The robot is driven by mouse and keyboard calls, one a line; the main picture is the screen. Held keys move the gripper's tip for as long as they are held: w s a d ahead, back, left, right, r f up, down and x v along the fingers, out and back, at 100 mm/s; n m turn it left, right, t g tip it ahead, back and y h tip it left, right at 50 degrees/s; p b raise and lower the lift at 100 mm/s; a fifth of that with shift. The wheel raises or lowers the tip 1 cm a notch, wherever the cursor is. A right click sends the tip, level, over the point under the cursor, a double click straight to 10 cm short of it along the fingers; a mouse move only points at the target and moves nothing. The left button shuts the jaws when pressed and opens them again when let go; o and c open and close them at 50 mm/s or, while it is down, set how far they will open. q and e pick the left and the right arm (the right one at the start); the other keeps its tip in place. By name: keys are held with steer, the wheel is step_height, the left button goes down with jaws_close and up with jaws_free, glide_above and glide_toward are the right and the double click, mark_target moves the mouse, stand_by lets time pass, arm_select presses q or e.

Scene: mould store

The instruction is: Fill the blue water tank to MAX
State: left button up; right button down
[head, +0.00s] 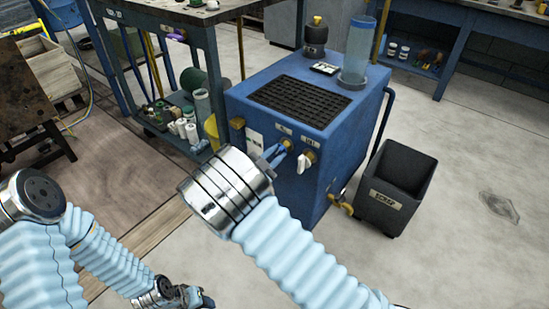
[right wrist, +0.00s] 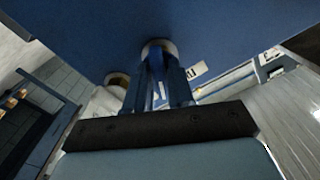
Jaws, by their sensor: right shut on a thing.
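The blue tank unit (head: 262,121) is a box with a black grille on top. A clear blue-tinted cylinder (head: 358,50) stands at its back right corner; I cannot make out a MAX mark or level. My right gripper (head: 275,156) is at the front face, shut on the middle valve handle, beside a brass fitting (head: 287,145). A white-handled valve (head: 305,161) is just right. My left gripper (head: 187,299) is low at the bottom edge, its jaws unclear.
A black labelled bin (head: 396,192) stands on the floor right of the unit, near a low brass valve (head: 341,204). A workbench with a lower shelf (head: 172,130) of bottles stands left. Another brass knob (head: 237,123) sticks out at the unit's left.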

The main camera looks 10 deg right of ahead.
steer(key=shift+f+m+b, duration=0.3)
steer(key=shift+m+b, duration=0.1)
steer(key=shift+m, duration=0.1)
steer(key=shift+r+m, duration=0.3)
steer(key=c, duration=1.1)
jaws_free()
steer(key=shift+c, duration=0.2)
steer(key=shift+a, duration=0.1)
steer(key=v, duration=1.3)
steer(key=shift+s+a, duration=0.2)
steer(key=shift+s, duration=0.05)
